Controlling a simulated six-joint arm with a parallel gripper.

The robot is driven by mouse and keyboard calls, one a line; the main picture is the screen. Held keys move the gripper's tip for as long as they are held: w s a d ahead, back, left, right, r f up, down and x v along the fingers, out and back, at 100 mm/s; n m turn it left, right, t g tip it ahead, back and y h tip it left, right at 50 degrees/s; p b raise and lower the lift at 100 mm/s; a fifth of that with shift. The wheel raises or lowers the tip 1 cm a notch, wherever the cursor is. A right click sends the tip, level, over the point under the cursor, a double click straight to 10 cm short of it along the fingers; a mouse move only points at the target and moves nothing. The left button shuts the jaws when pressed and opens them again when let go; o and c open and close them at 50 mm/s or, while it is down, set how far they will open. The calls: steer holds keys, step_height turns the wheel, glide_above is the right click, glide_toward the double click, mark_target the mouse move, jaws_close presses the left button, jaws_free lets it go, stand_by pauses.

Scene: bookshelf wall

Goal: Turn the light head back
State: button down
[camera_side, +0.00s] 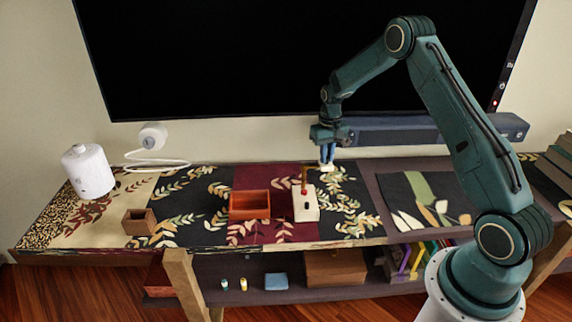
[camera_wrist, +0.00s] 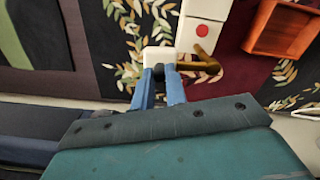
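The light has a cream box base (camera_side: 306,206) with a red button, standing on the shelf top. A brass-brown stem (camera_side: 304,180) rises from it. A pale head (camera_side: 330,168) shows to the right of the stem, just below my gripper (camera_side: 327,160). In the wrist view, the base (camera_wrist: 194,36) is at top centre, the bent stem (camera_wrist: 203,66) below it, and the white head (camera_wrist: 152,56) to its left. My two blue fingers (camera_wrist: 159,75) reach the head's near edge. A dark piece fills the gap between their tips; whether they grip it is unclear.
An open orange-red box (camera_side: 250,205) stands left of the base. A small brown box (camera_side: 139,222) and a white canister (camera_side: 88,171) are farther left. A soundbar (camera_side: 400,131) and a large screen (camera_side: 300,60) are behind.

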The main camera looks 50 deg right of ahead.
steer(key=shift+w+d+n, duration=0.1)
steer(key=shift+n, duration=0.2)
steer(key=w+n, duration=0.9)
steer(key=n, duration=0.7)
steer(key=shift+w+a+n, duration=0.25)
steer(key=shift+w+n, duration=0.05)
steer(key=shift+r, duration=0.1)
stand_by(0.4)
steer(key=c, duration=1.4)
jaws_free()
steer(key=shift+r, duration=0.1)
